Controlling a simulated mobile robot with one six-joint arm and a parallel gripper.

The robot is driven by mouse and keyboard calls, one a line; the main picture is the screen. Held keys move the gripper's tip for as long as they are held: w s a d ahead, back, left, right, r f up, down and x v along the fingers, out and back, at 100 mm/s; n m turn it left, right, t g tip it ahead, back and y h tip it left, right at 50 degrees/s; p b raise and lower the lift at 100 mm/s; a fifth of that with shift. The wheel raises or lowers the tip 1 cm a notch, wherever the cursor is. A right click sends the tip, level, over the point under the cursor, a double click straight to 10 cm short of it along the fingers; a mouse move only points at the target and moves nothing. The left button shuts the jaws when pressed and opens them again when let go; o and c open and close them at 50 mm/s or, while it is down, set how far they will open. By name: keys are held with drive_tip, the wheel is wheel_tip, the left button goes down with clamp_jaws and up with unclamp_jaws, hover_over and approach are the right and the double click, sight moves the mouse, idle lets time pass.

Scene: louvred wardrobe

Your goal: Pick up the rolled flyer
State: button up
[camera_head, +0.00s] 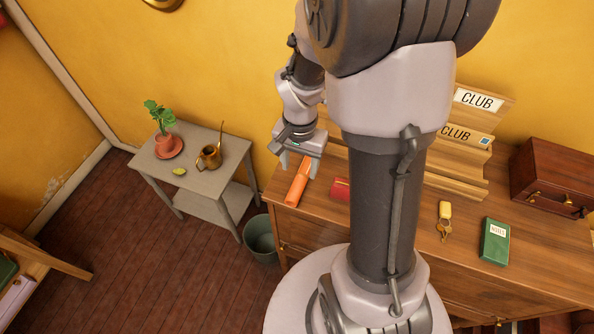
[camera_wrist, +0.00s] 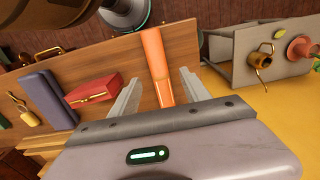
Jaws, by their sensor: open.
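The rolled flyer is an orange tube (camera_head: 297,184) lying on the left end of the wooden desk top. In the wrist view the orange tube (camera_wrist: 157,62) points away from my gripper, and its near end lies between the two fingers. My gripper (camera_head: 299,164) is above the flyer's far end, pointing down. In the wrist view its fingers (camera_wrist: 154,92) are spread apart, one on each side of the tube, with gaps visible. Whether the fingers are down at the tube's height cannot be told.
A red purse (camera_head: 340,189) lies close right of the flyer. Keys (camera_head: 444,220), a green book (camera_head: 494,241), a wooden box (camera_head: 550,178) and a CLUB rack (camera_head: 462,150) are farther right. A grey side table (camera_head: 205,184) and a bin (camera_head: 260,238) stand left of the desk (camera_head: 405,212).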

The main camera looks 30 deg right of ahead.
sight(300, 180)
wheel_tip(300, 180, down, 6)
drive_tip(key=shift+s+a+r+b, duration=0.1)
drive_tip(key=shift+r+b, duration=0.1)
drive_tip(key=shift+b, duration=0.2)
drive_tip(key=shift+s+r, duration=0.1)
drive_tip(key=shift+s, duration=0.05)
drive_tip(key=shift+c, duration=0.6)
clamp_jaws()
drive_tip(key=shift+r, duration=0.1)
